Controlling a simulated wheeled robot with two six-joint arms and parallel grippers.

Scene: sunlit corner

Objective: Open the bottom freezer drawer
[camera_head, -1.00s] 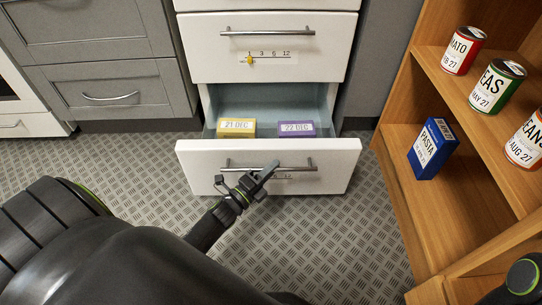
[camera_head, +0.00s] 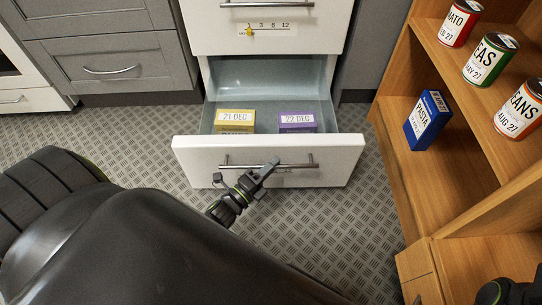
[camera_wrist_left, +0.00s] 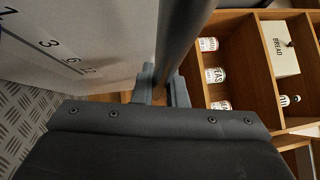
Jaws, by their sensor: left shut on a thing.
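The bottom freezer drawer (camera_head: 200,158) is white and stands pulled out, its pale blue inside showing. A yellow box (camera_head: 236,121) marked 21 DEC and a purple box (camera_head: 297,122) marked 22 DEC lie in it. My left gripper (camera_head: 264,172) is shut on the drawer's bar handle (camera_head: 300,165), right of its middle. In the left wrist view the fingers (camera_wrist_left: 161,90) close around the dark bar (camera_wrist_left: 182,35). My right gripper is not in view; only a part of my right arm shows at the lower right.
An upper white drawer (camera_head: 220,25) with a numbered slider is shut. Grey cabinets (camera_head: 110,60) stand at the left. A wooden shelf (camera_head: 395,130) at the right holds cans and a blue pasta box (camera_head: 428,120). Patterned floor (camera_head: 330,215) lies clear before the drawer.

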